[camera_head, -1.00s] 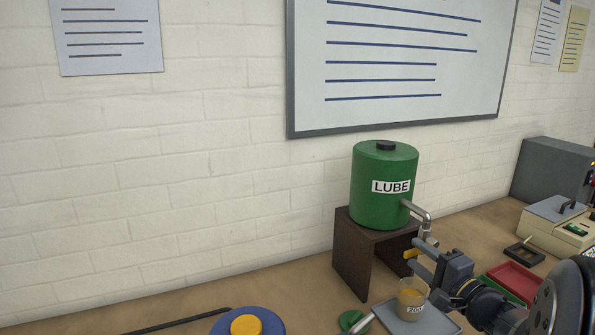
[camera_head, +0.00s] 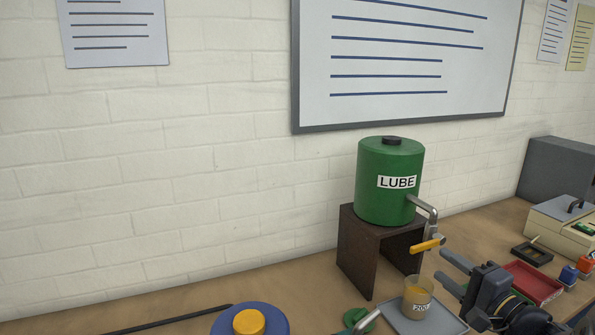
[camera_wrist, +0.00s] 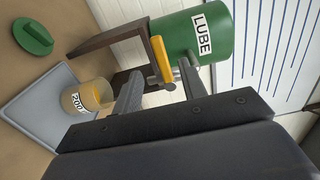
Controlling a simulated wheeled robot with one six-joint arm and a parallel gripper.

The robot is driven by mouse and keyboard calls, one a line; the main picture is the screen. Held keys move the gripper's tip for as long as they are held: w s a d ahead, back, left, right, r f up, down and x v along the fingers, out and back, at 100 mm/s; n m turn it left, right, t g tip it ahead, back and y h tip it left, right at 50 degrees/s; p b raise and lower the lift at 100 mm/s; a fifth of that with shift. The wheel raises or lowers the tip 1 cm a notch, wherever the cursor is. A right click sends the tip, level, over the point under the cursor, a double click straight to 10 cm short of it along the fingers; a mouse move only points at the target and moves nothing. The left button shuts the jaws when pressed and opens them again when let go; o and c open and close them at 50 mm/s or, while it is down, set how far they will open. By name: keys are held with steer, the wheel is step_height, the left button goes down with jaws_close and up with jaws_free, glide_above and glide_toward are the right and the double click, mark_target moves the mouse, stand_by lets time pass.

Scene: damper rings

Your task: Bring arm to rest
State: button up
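My gripper (camera_head: 447,270) is open and empty at the lower right of the head view, its two fingers pointing left toward the lube station. In the wrist view both fingers of the gripper (camera_wrist: 158,90) show, spread apart with nothing held between them. A green LUBE tank (camera_head: 388,182) stands on a dark brown stand (camera_head: 357,253). Its spout has a yellow lever (camera_head: 425,246), which also shows in the wrist view (camera_wrist: 161,58), beyond the fingers and apart from them. A cup marked 200 (camera_head: 417,297) holds amber liquid below the spout, on a grey tray (camera_head: 390,317).
A green lid-like disc (camera_head: 358,319) lies left of the tray. A blue disc with a yellow top (camera_head: 250,322) is at the front. A red tray (camera_head: 535,283), a dark frame (camera_head: 532,254) and a beige box (camera_head: 565,222) are to the right. A wall rises behind.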

mark_target(421, 244)
steer(key=p+x, duration=0.1)
steer(key=x, duration=0.1)
steer(key=p+x, duration=0.1)
steer(key=x, duration=0.2)
steer(key=p+x, duration=0.2)
steer(key=x, duration=0.1)
steer(key=shift+w+a+r, duration=0.15)
steer(key=shift+w+r, duration=0.05)
steer(key=shift+r, duration=0.05)
steer(key=p, duration=0.2)
steer(key=shift+s+r+m+p, duration=0.15)
steer(key=shift+r+m+p, duration=0.15)
steer(key=shift+m, duration=0.1)
steer(key=shift+m+p, duration=0.3)
steer(key=shift+p, duration=0.45)
steer(key=shift+r+p, duration=0.15)
steer(key=shift+p, duration=0.45)
steer(key=shift+m+p, duration=0.3)
